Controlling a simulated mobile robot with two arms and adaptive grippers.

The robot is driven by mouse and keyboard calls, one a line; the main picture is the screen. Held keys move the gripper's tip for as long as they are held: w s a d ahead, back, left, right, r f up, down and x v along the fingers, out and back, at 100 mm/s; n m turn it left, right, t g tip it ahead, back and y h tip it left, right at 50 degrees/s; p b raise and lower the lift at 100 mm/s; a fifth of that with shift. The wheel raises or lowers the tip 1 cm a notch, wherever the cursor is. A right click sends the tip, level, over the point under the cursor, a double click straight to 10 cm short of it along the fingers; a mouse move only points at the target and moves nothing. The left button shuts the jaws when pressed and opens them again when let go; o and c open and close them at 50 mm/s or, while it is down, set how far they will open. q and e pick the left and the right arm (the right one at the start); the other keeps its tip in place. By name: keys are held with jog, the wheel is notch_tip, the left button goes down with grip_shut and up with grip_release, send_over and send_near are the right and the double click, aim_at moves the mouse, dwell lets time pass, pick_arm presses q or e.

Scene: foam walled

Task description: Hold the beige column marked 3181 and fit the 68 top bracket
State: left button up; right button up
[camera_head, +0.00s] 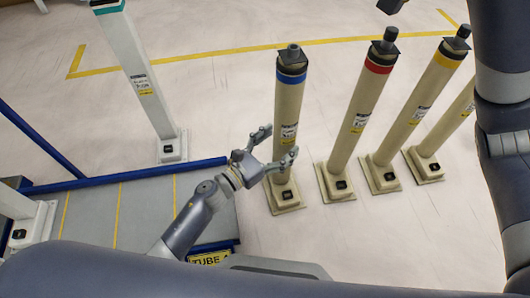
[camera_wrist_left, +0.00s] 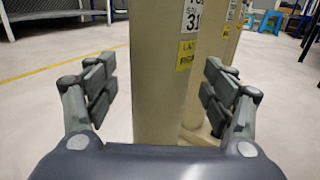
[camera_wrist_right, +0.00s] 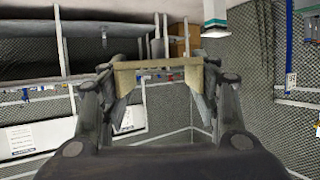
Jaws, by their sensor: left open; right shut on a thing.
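The beige column (camera_head: 287,115) with a blue band and dark top stands upright on a square base in the head view. My left gripper (camera_head: 279,145) is open at its lower half. In the left wrist view the column (camera_wrist_left: 158,70) stands between the open fingers (camera_wrist_left: 158,95), with a gap on both sides; its label partly reads 31. In the right wrist view my right gripper (camera_wrist_right: 158,85) is shut on a tan bracket (camera_wrist_right: 155,74), held across the fingers. No 68 marking is legible on it.
Beige columns with a red band (camera_head: 357,112) and a yellow band (camera_head: 416,105) stand close to the right, with another at the edge. A white column (camera_head: 137,75) stands at left beside a grey platform (camera_head: 140,205) with blue rails. Floor behind is mostly clear.

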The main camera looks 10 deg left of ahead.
pick_arm(q)
jog(key=shift+x, duration=1.4)
jog(key=shift+c, duration=0.2)
grip_shut()
pick_arm(e)
jog(key=shift+m+t+h, duration=0.5)
jog(key=shift+m, duration=0.1)
jog(key=shift+s+f, duration=0.1)
jog(key=shift+f, duration=2.25)
jog(key=shift+d+f, duration=0.1)
jog(key=shift+f, duration=0.3)
